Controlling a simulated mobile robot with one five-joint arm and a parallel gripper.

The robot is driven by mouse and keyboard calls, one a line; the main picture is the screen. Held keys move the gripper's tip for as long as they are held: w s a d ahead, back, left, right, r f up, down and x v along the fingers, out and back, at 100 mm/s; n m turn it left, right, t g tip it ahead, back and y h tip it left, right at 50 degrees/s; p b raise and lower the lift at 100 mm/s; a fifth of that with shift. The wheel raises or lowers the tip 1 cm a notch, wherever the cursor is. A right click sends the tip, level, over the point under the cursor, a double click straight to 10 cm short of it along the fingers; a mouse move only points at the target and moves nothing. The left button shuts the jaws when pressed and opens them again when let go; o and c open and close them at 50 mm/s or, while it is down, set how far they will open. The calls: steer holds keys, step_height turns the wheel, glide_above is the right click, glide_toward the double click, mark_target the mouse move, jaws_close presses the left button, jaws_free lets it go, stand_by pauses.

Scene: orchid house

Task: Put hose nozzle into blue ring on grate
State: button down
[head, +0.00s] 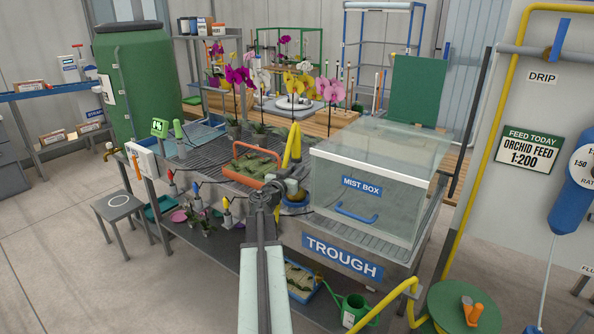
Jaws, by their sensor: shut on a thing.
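My gripper (291,187) is at the front of the slatted grate (200,150), left of the mist box. It is shut on the hose nozzle (294,146), whose yellow part stands up behind the gripper, roughly upright. The jaws and wrist hide its middle. The blue ring (297,210) shows just below the gripper, with some yellow inside its outline. I cannot tell whether the nozzle's lower end is inside the ring or only above it.
A clear mist box (365,185) stands close on the right. An orange carrier (250,165) with green contents is close on the left. Potted orchids (240,80) stand behind. A grey stool (122,205) is at the left, and a green watering can (355,310) is below.

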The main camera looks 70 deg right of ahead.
steer(key=shift+f, duration=0.3)
steer(key=c, duration=1.3)
jaws_free()
steer(key=shift+a, duration=0.1)
steer(key=a, duration=0.7)
steer(key=shift+w+a, duration=0.3)
steer(key=shift+w, duration=0.05)
